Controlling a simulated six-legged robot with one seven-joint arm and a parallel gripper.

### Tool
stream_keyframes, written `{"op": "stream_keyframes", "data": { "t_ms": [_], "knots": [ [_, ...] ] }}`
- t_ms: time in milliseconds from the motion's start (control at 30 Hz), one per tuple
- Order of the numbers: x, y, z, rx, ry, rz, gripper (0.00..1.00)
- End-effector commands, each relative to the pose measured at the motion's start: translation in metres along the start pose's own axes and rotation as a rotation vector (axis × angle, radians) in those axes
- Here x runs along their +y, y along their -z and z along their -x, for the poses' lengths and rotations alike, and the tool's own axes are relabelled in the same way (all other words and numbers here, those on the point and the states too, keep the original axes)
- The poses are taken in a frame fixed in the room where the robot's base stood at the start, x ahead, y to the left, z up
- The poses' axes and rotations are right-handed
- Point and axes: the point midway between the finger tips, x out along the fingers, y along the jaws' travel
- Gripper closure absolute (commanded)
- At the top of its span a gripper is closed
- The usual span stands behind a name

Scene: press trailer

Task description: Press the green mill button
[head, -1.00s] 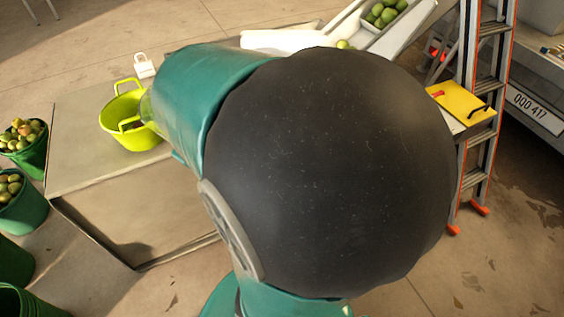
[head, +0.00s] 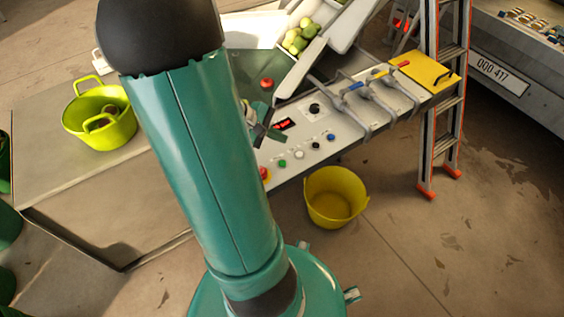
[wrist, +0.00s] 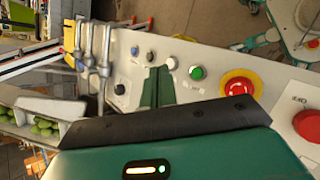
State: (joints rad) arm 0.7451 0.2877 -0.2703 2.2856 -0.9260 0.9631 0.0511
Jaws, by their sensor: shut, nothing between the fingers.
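The green button (head: 282,163) is in the lower row of the control panel (head: 345,122) in the head view, between the red-and-yellow emergency stop (head: 265,174) and a white button (head: 299,154). In the wrist view the green button (wrist: 197,73) is right of my fingertips, past the white button (wrist: 172,63). My gripper (wrist: 154,70) is shut and empty, its two green fingers side by side over the panel. I cannot tell the fingertips' height above the panel.
Black (head: 316,145) and blue (head: 331,136) buttons continue the row. A black knob (head: 315,108) and lever valves (head: 368,98) are on the right. A large red button (wrist: 307,125) is at the wrist view's right. A yellow bucket (head: 336,197) stands below the panel, a ladder (head: 432,150) beyond.

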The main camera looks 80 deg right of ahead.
Motion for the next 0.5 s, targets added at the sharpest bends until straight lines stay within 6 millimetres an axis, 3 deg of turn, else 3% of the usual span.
{"op": "stream_keyframes", "data": {
  "t_ms": [500],
  "knots": [
    [-0.032,0.031,-0.043,-0.002,0.001,0.003,1.00]
  ]
}}
